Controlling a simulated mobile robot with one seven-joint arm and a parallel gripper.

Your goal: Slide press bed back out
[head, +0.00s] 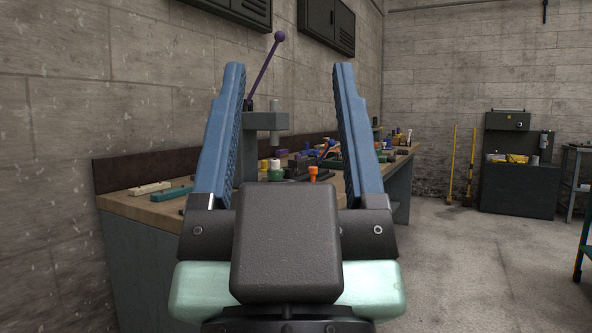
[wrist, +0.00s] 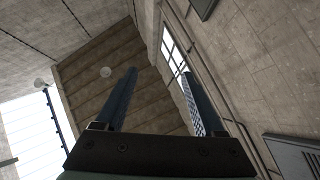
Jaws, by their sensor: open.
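A grey press (head: 266,122) with a long purple lever (head: 267,64) stands on the workbench, seen between my fingers in the head view. Its lower part and bed are mostly hidden behind my gripper and small items, so I cannot tell how the bed sits. My gripper (head: 288,75) is raised in front of the camera, its two blue fingers wide apart and pointing up, with nothing between them. In the wrist view my gripper (wrist: 160,78) points at the upper walls and ceiling, and no press shows there.
The wooden workbench (head: 135,205) runs along the left wall. On it lie a cream block (head: 149,188), a teal block (head: 173,193) and an orange-topped item (head: 313,174). Dark cabinets (head: 327,22) hang above. Open floor (head: 450,260) lies to the right, before a dark cabinet (head: 518,180).

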